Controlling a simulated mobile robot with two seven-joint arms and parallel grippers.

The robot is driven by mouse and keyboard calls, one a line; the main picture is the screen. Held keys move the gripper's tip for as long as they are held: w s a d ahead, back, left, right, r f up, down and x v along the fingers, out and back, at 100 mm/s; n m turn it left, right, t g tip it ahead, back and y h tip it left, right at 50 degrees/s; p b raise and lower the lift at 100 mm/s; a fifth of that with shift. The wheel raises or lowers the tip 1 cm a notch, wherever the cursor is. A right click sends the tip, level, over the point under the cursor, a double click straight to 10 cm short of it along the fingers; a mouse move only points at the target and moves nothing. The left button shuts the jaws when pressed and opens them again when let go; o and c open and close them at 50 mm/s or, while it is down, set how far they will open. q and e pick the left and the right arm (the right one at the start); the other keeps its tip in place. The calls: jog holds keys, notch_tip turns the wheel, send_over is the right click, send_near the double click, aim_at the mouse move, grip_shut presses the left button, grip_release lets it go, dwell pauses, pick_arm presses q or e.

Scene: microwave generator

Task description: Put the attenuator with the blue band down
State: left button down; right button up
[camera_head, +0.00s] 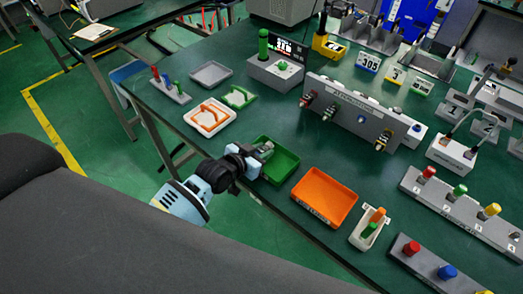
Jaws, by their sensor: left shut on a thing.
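My left gripper (260,153) is at the green tray (287,169), over its left side. It is shut on a small metallic part (267,147), which looks like an attenuator. The fingers hide much of it, and its band colour cannot be made out. I cannot tell whether the part touches the tray floor. The grey attenuator rack (345,121) stands behind to the right, with several attenuators on its front, such as one with a red band (307,98) and one with a yellow band (383,140). My right gripper is not in view.
An orange tray (324,196) lies right of the green tray. A white tray with an orange frame (209,118) lies to the left. A grey box with a green knob (275,70) stands behind. A small holder (369,228) and coloured peg blocks (462,205) fill the right.

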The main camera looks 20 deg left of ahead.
pick_arm(q)
jog(key=shift+f, duration=0.35)
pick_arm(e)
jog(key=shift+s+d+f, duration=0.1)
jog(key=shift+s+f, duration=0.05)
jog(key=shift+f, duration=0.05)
pick_arm(q)
jog(key=shift+f, duration=0.1)
jog(key=c, duration=1.4)
grip_release()
jog(key=shift+f, duration=0.1)
jog(key=shift+r, duration=0.45)
jog(key=p+v, duration=0.1)
jog(key=v, duration=1.1)
jog(key=shift+r, duration=0.15)
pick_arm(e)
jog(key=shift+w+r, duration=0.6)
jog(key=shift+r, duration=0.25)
